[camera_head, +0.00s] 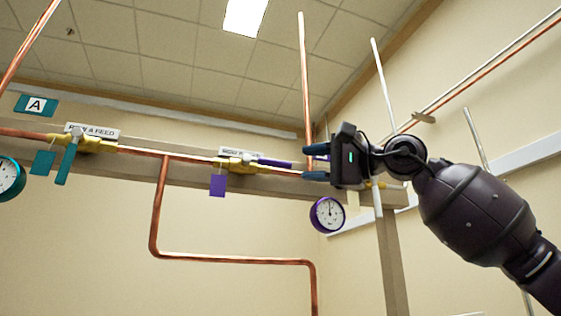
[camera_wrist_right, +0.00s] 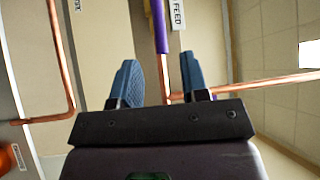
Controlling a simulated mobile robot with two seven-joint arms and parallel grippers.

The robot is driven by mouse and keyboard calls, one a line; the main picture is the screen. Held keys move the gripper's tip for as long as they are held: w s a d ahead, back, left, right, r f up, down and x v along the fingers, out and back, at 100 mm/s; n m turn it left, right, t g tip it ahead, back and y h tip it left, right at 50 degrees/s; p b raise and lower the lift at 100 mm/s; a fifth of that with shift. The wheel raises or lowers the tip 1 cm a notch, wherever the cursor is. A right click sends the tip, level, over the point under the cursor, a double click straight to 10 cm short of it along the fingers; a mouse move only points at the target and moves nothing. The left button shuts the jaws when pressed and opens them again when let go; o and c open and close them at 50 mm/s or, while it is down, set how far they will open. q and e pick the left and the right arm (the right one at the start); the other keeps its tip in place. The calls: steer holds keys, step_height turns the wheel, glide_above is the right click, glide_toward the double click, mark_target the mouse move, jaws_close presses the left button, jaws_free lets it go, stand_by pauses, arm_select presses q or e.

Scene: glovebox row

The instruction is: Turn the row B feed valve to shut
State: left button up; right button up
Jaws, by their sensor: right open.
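The row B feed valve has a yellow body (camera_head: 236,165) on the copper pipe, under a partly legible white label (camera_head: 240,154). Its purple handle (camera_head: 274,162) points right, roughly along the pipe. A purple tag (camera_head: 218,185) hangs below. My right gripper (camera_head: 311,162) is open and empty, just right of the handle's free end, its blue fingers pointing at the valve. In the right wrist view, the purple handle (camera_wrist_right: 160,28) ends near the gap between the fingertips (camera_wrist_right: 156,62); I cannot tell whether they touch. My left gripper is not in view.
The row A feed valve (camera_head: 92,145) with a teal handle (camera_head: 66,163) is to the left. A purple-rimmed gauge (camera_head: 327,214) hangs below my right gripper. A white-handled valve (camera_head: 377,197) is behind it. A bent copper pipe (camera_head: 156,220) runs below.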

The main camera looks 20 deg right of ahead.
mark_target(285, 163)
steer(key=p+x, duration=0.1)
steer(key=x, duration=0.4)
steer(key=shift+w+a+r, duration=0.1)
steer(key=shift+a+r, duration=0.05)
steer(key=shift+a, duration=0.2)
steer(key=shift+x, duration=0.8)
jaws_close()
